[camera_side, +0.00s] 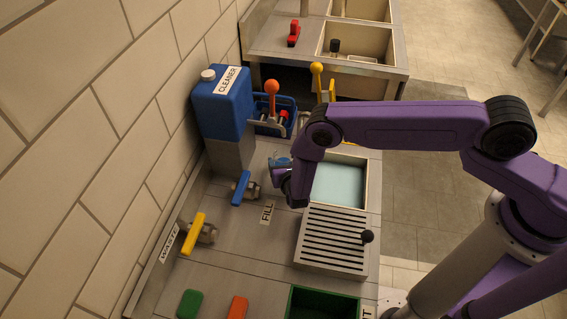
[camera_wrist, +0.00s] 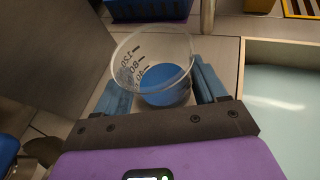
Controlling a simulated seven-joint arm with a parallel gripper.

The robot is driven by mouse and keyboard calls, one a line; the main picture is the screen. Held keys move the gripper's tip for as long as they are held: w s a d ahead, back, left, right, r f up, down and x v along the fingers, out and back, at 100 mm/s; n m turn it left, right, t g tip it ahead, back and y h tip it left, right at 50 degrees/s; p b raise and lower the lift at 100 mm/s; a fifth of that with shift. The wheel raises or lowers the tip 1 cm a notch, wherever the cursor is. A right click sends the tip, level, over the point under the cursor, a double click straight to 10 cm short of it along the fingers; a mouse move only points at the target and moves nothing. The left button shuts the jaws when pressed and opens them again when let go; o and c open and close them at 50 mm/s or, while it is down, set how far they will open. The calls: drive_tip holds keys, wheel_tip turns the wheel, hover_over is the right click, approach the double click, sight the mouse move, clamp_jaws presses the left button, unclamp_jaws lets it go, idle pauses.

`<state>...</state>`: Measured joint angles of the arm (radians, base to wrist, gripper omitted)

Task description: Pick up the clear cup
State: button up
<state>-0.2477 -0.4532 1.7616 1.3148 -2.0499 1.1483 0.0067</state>
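The clear cup (camera_wrist: 152,60) has dark measuring marks on its wall and a blue round area low inside, which may be liquid or the base. It stands between the two blue fingers of my gripper (camera_wrist: 165,92) in the wrist view, with a finger close along each side. I cannot tell whether both fingers press on it. In the side view the cup (camera_side: 279,163) shows small and partly hidden at the end of my gripper (camera_side: 281,174), low over the grey counter.
A basin of pale liquid (camera_side: 340,183) and a slotted drain grate (camera_side: 333,240) lie to the right. Blue (camera_side: 241,188) and yellow (camera_side: 194,232) valve handles are at the left.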

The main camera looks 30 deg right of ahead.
drive_tip(key=c, duration=0.5)
drive_tip(key=shift+o, duration=0.2)
